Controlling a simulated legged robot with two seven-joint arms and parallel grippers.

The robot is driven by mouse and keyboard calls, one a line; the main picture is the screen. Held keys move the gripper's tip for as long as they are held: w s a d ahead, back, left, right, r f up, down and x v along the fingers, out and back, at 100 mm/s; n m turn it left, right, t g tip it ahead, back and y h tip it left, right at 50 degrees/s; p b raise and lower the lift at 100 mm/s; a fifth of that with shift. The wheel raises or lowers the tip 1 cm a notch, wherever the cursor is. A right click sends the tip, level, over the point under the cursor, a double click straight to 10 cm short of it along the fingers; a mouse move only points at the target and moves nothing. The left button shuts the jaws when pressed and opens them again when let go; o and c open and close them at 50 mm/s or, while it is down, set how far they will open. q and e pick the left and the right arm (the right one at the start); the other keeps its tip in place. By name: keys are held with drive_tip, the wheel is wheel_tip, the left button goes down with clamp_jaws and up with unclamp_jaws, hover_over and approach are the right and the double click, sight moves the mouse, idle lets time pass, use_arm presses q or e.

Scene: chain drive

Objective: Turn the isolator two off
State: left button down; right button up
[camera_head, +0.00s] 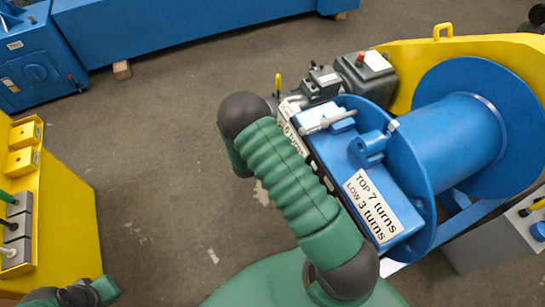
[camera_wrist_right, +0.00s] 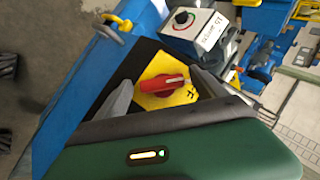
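In the right wrist view, a red rotary switch handle (camera_wrist_right: 162,84) sits on a yellow plate (camera_wrist_right: 176,98) on a dark panel. Black lettering, of which an "F" can be read, is printed at the plate's right side. The handle lies nearly level across the picture. My right gripper (camera_wrist_right: 161,78) is open, with one grey finger on either side of the plate. I cannot tell whether the fingers touch the handle. No isolator number can be read.
A white box with a dial (camera_wrist_right: 193,27) and a yellow hook (camera_wrist_right: 116,21) stand close to the panel. In the head view, a blue drum (camera_head: 445,140) in a yellow frame fills the right. A yellow cabinet (camera_head: 62,215) stands at the left. Grey floor (camera_head: 170,130) is open between.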

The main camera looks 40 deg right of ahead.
drive_tip(key=shift+r, duration=0.1)
drive_tip(key=shift+r, duration=0.2)
drive_tip(key=p+v, duration=0.2)
drive_tip(key=v, duration=1.4)
drive_tip(key=shift+a, duration=0.3)
